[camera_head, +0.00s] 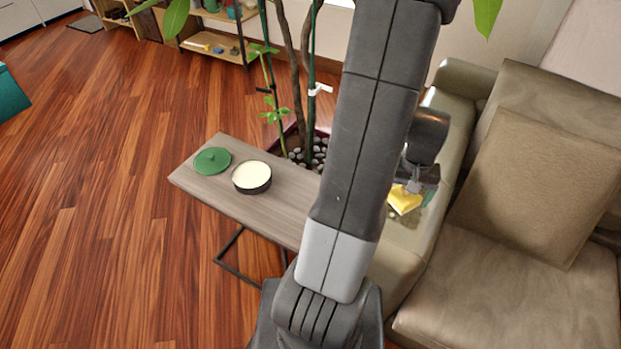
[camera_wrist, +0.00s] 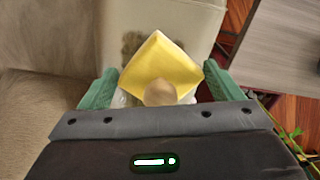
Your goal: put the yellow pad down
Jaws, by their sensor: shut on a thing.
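The yellow pad (camera_head: 405,199) is held by my gripper (camera_head: 415,193) at the right of my arm in the head view. In the wrist view the yellow pad (camera_wrist: 162,66) sits between the two green fingers of my gripper (camera_wrist: 155,85), with a round tan knob on its near part. The pad appears above the light sofa arm, which carries a dark smudged patch (camera_wrist: 133,42). Whether the pad touches the sofa arm, I cannot tell.
A narrow wooden side table (camera_head: 283,207) holds a green lid-like disc (camera_head: 212,161) and a dark round tin with a cream top (camera_head: 252,177). A potted plant (camera_head: 305,140) stands behind it. The sofa (camera_head: 510,285) with a cushion (camera_head: 535,185) fills the right.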

